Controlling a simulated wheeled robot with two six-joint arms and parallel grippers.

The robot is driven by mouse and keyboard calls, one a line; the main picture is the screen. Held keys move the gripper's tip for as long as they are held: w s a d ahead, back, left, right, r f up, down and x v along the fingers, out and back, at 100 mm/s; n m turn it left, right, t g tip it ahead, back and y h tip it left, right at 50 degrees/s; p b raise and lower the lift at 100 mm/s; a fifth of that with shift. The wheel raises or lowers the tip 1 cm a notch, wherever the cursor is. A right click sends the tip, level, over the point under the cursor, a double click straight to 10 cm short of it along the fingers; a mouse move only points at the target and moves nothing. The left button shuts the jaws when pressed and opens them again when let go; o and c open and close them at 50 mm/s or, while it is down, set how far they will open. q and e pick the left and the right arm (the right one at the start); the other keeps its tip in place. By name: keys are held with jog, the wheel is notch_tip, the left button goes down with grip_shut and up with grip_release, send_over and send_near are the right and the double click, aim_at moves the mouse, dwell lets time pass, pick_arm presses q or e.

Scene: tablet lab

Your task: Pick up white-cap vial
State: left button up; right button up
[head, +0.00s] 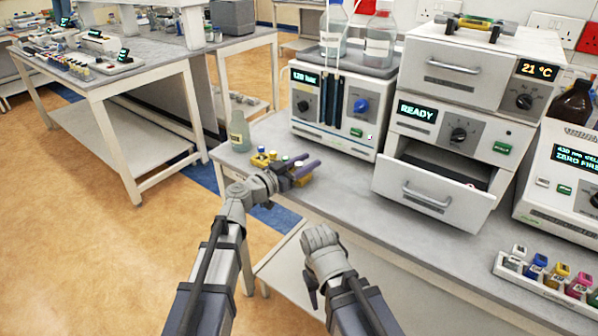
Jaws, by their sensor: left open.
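A small yellow vial holder (260,160) stands near the left end of the bench, with several small capped vials in it. A pale, white-looking cap (285,158) shows at its right side, close to my left gripper; the vial body under it is hidden. My left gripper (306,167) is open, with its dark purple-grey fingers pointing right, low over the bench and in front of the holder. I cannot tell whether a finger touches a vial.
A pale bottle (239,134) stands behind the holder. A pump unit (340,112) stands further right, and an oven's lower drawer (434,195) is open over the bench. A rack of coloured-cap vials (545,281) is at the right. Bare bench (350,185) lies between.

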pick_arm(q)
jog(key=shift+w+d, duration=0.15)
jog(key=shift+w, duration=0.1)
jog(key=shift+s, duration=0.1)
grip_shut()
jog(key=shift+r, duration=0.1)
dwell(0.3)
notch_tip(320, 180, up, 15)
jog(key=p, duration=1.5)
